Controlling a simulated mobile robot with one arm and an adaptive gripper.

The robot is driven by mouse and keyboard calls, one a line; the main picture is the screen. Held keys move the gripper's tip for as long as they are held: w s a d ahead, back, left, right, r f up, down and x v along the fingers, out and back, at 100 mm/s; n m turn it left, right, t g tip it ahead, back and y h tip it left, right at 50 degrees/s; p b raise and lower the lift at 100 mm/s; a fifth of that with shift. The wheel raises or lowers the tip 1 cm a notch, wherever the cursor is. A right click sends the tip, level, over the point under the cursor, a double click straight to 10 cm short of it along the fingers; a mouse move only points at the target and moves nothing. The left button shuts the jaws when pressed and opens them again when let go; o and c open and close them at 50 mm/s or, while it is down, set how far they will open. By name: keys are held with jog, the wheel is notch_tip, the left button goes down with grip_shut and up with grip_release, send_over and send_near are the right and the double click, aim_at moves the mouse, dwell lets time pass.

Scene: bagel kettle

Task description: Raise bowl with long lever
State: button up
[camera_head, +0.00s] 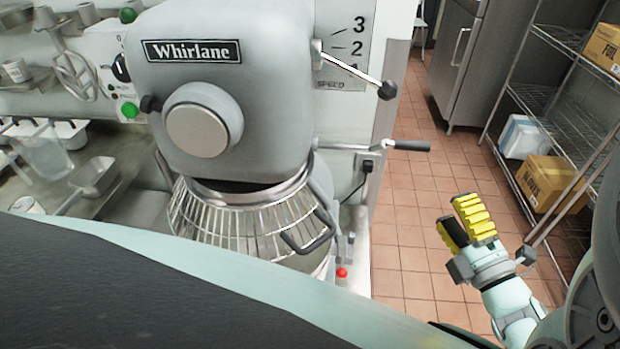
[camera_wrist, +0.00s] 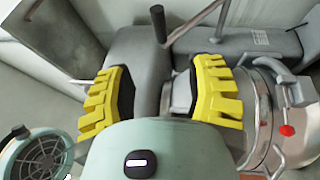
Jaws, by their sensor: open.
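The mixer (camera_head: 215,90) is a large grey machine marked "Whirlane". The long lever (camera_head: 408,145) sticks out to the right from its side, roughly level, with a metal shaft and dark grip. The bowl (camera_head: 318,262) is partly hidden below the wire guard (camera_head: 235,222). My gripper (camera_head: 466,220) has yellow padded fingers and is open and empty, lower right of the lever and apart from it. In the wrist view, my gripper (camera_wrist: 160,85) faces the mixer with its fingers spread. A dark grip (camera_wrist: 158,24) shows above and between them; which lever it belongs to is unclear.
A shorter lever with a dark ball knob (camera_head: 387,90) sits above, by the speed plate (camera_head: 345,45). A wire rack (camera_head: 560,130) with boxes stands right. A red knob (camera_head: 342,272) is near the bowl. The tiled floor (camera_head: 405,225) between mixer and rack is clear.

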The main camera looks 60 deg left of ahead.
aim_at(414, 150)
jog(key=p+x, duration=0.5)
jog(key=x, duration=0.8)
jog(key=shift+a+r+p, duration=0.25)
jog(key=shift+a+p, duration=0.05)
jog(key=shift+p, duration=0.1)
jog(key=shift+f+p+x, duration=0.2)
jog(key=shift+p+x, duration=0.15)
jog(key=shift+x, duration=0.8)
grip_shut()
